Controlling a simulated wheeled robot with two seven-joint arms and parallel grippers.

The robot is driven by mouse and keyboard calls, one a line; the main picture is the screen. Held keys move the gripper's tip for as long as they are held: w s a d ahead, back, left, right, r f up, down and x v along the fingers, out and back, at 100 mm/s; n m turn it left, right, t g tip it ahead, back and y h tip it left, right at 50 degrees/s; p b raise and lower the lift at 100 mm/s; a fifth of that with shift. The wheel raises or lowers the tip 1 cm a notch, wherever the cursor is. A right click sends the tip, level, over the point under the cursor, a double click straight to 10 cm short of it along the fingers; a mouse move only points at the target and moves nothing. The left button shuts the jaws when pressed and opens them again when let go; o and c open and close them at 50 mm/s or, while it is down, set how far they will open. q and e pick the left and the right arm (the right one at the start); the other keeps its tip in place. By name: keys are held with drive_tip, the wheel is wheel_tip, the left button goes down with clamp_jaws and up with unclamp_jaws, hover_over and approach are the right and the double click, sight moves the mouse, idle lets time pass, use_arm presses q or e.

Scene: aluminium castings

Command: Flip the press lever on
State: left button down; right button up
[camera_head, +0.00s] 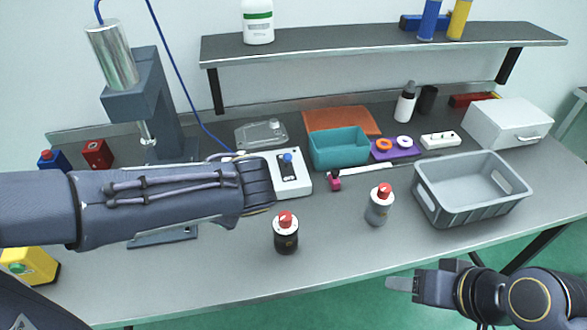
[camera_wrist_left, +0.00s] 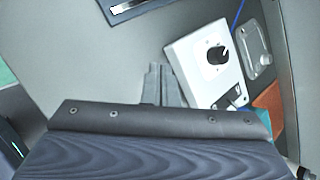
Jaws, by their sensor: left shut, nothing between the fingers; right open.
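The press (camera_head: 135,100) stands at the left back, with a silver cylinder on top. Its white control box (camera_head: 303,183) lies on the bench in front of my left gripper (camera_head: 262,186), which hides part of it. A small lever with a blue tip (camera_head: 288,157) stands on a black plate on the box. In the left wrist view, the box (camera_wrist_left: 188,58) has a round black knob (camera_wrist_left: 217,55) and the lever switch (camera_wrist_left: 235,97). My left fingers (camera_wrist_left: 161,84) are shut, empty, left of the box and apart from the lever. My right gripper (camera_head: 400,284) is open and empty beyond the bench's front edge.
Two red-capped bottles, one dark (camera_head: 286,236) and one grey (camera_head: 379,206), stand in front of the box. A teal bin (camera_head: 340,150) and a grey crate (camera_head: 470,207) are to the right. A shelf (camera_head: 380,45) overhangs the back.

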use_arm(q)
drive_tip(key=w+d+m+t, duration=0.35)
drive_tip(key=d+m, duration=0.25)
drive_tip(key=d, duration=0.3)
drive_tip(key=m+t, duration=0.3)
drive_tip(key=m, duration=0.2)
approach(287, 162)
drive_tip(key=v, duration=0.4)
drive_tip(key=shift+w+d+g, duration=0.15)
drive_tip(key=shift+g, duration=0.1)
drive_tip(key=p+x, duration=0.1)
drive_tip(key=x, duration=0.9)
drive_tip(key=shift+d, duration=0.1)
